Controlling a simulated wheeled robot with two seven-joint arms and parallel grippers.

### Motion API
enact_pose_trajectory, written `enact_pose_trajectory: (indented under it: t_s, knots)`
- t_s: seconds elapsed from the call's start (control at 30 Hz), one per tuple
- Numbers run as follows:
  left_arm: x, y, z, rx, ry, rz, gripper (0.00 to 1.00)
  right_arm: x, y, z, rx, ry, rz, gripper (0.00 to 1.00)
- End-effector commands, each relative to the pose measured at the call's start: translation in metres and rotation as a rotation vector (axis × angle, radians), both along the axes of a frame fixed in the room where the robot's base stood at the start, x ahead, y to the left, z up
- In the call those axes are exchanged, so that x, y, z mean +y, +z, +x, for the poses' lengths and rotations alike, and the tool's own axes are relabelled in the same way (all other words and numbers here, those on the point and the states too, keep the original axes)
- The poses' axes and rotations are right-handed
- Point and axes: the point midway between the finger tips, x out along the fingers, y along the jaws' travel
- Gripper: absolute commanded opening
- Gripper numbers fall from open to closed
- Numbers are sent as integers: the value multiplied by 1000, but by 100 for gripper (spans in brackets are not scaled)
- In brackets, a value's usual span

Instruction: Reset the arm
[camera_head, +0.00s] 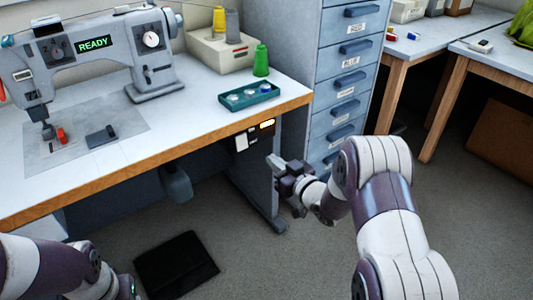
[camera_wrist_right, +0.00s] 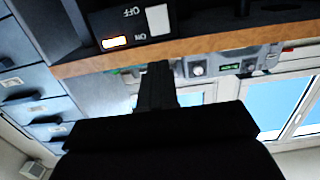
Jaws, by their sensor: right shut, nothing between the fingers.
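My right arm comes in from the right in the head view, and its right gripper (camera_head: 277,163) is in front of the table's right end, below the tabletop edge. Its fingers are together and empty. In the right wrist view the dark closed fingers (camera_wrist_right: 157,88) point toward the table edge. A switch box (camera_head: 254,133) with a lit orange lamp hangs under the table edge, just behind and left of the gripper, apart from it. The switch box also shows in the right wrist view (camera_wrist_right: 135,27), with OFF and ON marks. Part of my left arm shows at the lower left; its gripper is out of frame.
A sewing machine (camera_head: 95,58) reading READY stands on the table (camera_head: 190,108). A teal tray (camera_head: 249,95) and green spool (camera_head: 261,60) are near its right end. A blue drawer cabinet (camera_head: 345,75) stands behind my gripper. A black pedal (camera_head: 175,266) lies on the floor.

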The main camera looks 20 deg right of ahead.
Motion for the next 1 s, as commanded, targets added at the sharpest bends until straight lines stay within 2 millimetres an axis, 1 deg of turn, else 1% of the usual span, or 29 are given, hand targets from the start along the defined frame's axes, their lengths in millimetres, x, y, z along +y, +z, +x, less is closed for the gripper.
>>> enact_pose_trajectory:
  t_s: [0.13,0.53,0.57,0.6,0.63,0.67,0.7,0.77,0.8,0.87,0.9,0.97,1.0]
  knots:
    - [0,1,0,0,0,0,44,-2,0,-4,0,0,1,0]
    - [0,1,0,0,0,0,44,-2,-1,-4,2,-1,-6,0]
    - [0,1,0,0,0,0,44,-2,-4,-4,15,-3,-15,0]
    - [0,1,0,0,0,0,44,-5,-12,-4,50,-17,-35,0]
    - [0,1,0,0,0,0,44,-10,-23,-5,98,-37,-56,0]
    - [0,1,0,0,0,0,44,-15,-39,-10,163,-64,-76,0]
    - [0,1,0,0,0,0,44,-26,-61,-20,283,-115,-110,0]
    - [0,1,0,0,0,0,44,-44,-90,-46,502,-207,-169,0]
    - [0,1,0,0,0,0,44,-50,-101,-69,650,-256,-203,0]
    - [0,1,0,0,0,0,44,-53,-108,-108,854,-308,-238,0]
    - [0,1,0,0,0,0,44,-50,-108,-136,978,-331,-250,0]
    - [0,1,0,0,0,0,44,-41,-102,-176,1138,-347,-259,0]
    - [0,1,0,0,0,0,44,-34,-96,-201,1226,-349,-260,0]
